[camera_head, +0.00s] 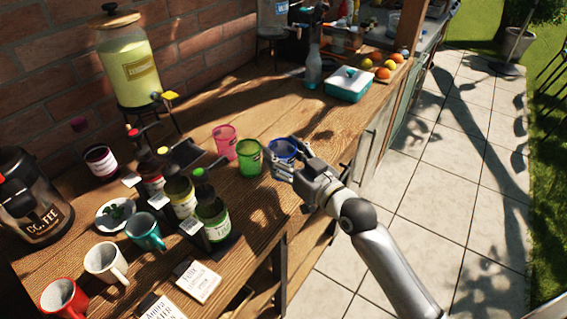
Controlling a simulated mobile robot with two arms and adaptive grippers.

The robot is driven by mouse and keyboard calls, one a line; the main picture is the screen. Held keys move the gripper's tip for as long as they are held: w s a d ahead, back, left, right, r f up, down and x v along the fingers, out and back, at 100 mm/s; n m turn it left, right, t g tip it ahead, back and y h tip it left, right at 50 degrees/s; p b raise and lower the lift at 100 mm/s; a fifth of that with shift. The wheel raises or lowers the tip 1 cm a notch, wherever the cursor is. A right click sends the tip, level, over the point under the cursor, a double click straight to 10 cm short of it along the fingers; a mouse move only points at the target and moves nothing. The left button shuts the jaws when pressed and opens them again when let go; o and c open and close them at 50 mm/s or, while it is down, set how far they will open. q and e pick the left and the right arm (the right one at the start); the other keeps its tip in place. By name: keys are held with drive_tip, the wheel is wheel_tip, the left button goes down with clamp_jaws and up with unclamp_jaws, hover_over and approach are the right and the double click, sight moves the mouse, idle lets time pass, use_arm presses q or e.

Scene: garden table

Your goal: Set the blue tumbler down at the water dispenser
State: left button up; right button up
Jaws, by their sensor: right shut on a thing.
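The blue tumbler (281,151) is upright near the front edge of the wooden table, right of a green tumbler. My right gripper (292,161) is shut on it from the right, with fingers at its side. I cannot tell whether its base touches the table. A dispenser with a pale blue-grey body (271,17), likely the water dispenser, stands on a dark stand at the back, cut off by the top of the picture. My left gripper is not in view.
Pink (225,142) and green (248,157) tumblers stand left of the blue one. A lemonade dispenser (130,70) is at the back left. A clear bottle (313,70) and a teal-and-white box (348,84) stand toward the back right. Bare wood lies between.

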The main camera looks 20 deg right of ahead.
drive_tip(key=shift+w+d+f, duration=0.1)
drive_tip(key=shift+w+f, duration=0.3)
drive_tip(key=shift+f, duration=0.1)
drive_tip(key=f, duration=0.1)
drive_tip(key=w+f, duration=0.1)
drive_tip(key=f, duration=0.1)
drive_tip(key=shift+d, duration=0.15)
drive_tip(key=shift+f+p, duration=0.2)
drive_tip(key=shift+p, duration=0.25)
drive_tip(key=shift+f, duration=0.2)
drive_tip(key=shift+f, duration=0.2)
drive_tip(key=o, duration=1.1)
